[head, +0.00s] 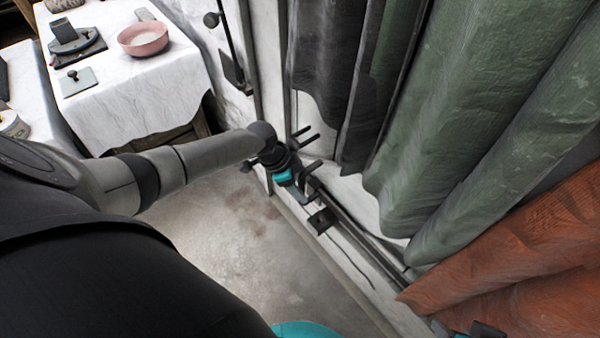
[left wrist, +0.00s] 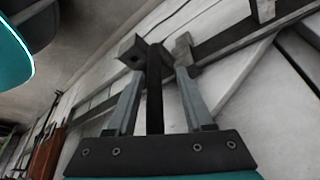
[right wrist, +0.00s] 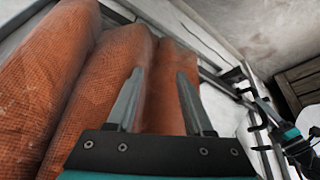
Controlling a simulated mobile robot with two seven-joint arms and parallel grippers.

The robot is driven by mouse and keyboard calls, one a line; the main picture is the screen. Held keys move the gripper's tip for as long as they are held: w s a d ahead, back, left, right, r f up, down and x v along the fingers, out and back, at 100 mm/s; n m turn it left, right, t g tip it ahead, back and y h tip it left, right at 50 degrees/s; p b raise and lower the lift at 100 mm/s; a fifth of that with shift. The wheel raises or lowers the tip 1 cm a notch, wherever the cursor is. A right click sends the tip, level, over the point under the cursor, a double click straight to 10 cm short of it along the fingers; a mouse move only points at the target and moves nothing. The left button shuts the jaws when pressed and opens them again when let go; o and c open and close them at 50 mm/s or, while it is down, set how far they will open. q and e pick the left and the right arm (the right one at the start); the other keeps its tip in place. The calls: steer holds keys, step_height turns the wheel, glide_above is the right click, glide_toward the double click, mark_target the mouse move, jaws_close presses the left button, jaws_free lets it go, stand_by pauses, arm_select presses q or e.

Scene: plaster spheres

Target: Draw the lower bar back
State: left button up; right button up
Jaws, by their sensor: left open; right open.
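The lower bar (head: 367,238) is a dark flat bar running low along the pale panel, below the hanging cloths. It also crosses the left wrist view diagonally (left wrist: 226,42). A dark upright handle (left wrist: 155,95) stands between the two fingers of my left gripper (left wrist: 158,75). I cannot tell whether the fingers touch it. In the head view my left gripper (head: 309,190) is at the bar, its fingers partly hidden. My right gripper (right wrist: 160,75) is open and empty in front of orange netting (right wrist: 72,90); only a piece of it shows at the head view's bottom right.
Black pegs (head: 308,139) stick out just above my left gripper. Green (head: 455,110) and dark grey (head: 325,50) cloths hang over the panel. A white-covered table (head: 125,100) with a pink bowl (head: 143,39) stands at upper left. The floor (head: 225,235) between is clear.

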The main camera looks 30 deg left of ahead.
arm_select(q)
steer(key=shift+d, duration=0.1)
steer(key=shift+s+r, duration=0.1)
steer(key=shift+r, duration=0.1)
steer(key=p+v, duration=0.8)
steer(key=v, duration=0.7)
arm_select(e)
steer(key=s+d+f+g, duration=0.1)
steer(key=s+f, duration=0.1)
steer(key=f, duration=0.6)
steer(key=s+f+g, duration=0.1)
steer(key=s+f, duration=0.2)
steer(key=f, duration=0.5)
steer(key=shift+d+f+h, duration=0.15)
steer(key=shift+d+h, duration=0.15)
steer(key=shift+d, duration=0.1)
arm_select(q)
steer(key=shift+f, duration=0.1)
arm_select(e)
steer(key=shift+w, duration=0.1)
